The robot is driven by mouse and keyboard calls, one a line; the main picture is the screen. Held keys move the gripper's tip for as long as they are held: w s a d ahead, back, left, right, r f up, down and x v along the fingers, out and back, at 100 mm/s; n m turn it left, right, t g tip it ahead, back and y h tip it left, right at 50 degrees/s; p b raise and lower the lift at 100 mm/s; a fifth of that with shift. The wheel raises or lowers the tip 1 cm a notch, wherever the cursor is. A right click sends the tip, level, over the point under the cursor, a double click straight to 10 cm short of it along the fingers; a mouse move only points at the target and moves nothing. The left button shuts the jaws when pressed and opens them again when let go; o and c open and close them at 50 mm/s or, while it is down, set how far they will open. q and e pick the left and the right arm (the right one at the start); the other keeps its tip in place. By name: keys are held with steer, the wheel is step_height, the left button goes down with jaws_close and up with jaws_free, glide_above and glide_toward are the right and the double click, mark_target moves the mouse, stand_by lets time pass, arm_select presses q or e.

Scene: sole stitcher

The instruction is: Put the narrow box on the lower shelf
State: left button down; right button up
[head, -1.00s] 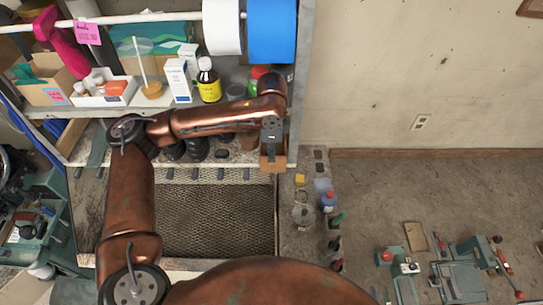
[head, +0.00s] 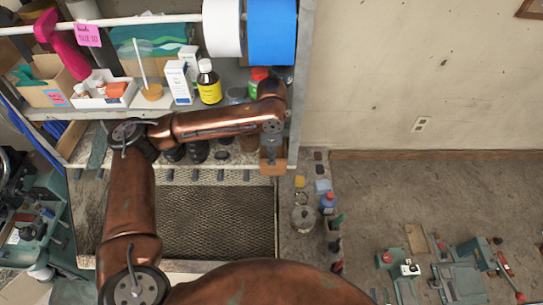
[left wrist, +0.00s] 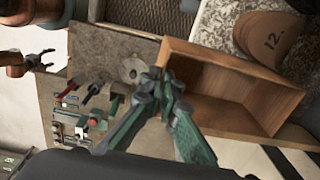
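The narrow box is an open-topped wooden box (head: 273,166) at the right end of the lower shelf (head: 222,172) in the head view. In the left wrist view the box (left wrist: 235,85) shows its open inside, which looks empty. My left gripper (head: 271,150) is above the box. Its green fingers (left wrist: 163,82) are shut on one wall of the box at a corner. I cannot tell whether the box touches the shelf. My right gripper (left wrist: 46,58) shows only in the left wrist view, apart from the box, with its fingers spread and empty.
Dark jars (head: 197,151) stand on the lower shelf left of the box. A blue bottle (head: 328,202) and small items lie to the right.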

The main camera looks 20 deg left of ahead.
arm_select(q)
steer(key=c, duration=2.1)
jaws_free()
steer(key=shift+c, duration=0.5)
steer(key=shift+r, duration=0.1)
steer(key=shift+r, duration=3.65)
steer(key=shift+s, duration=0.1)
steer(key=s+d, duration=0.2)
steer(key=s, duration=0.7)
steer(key=shift+s+d, duration=0.25)
steer(key=shift+d, duration=0.15)
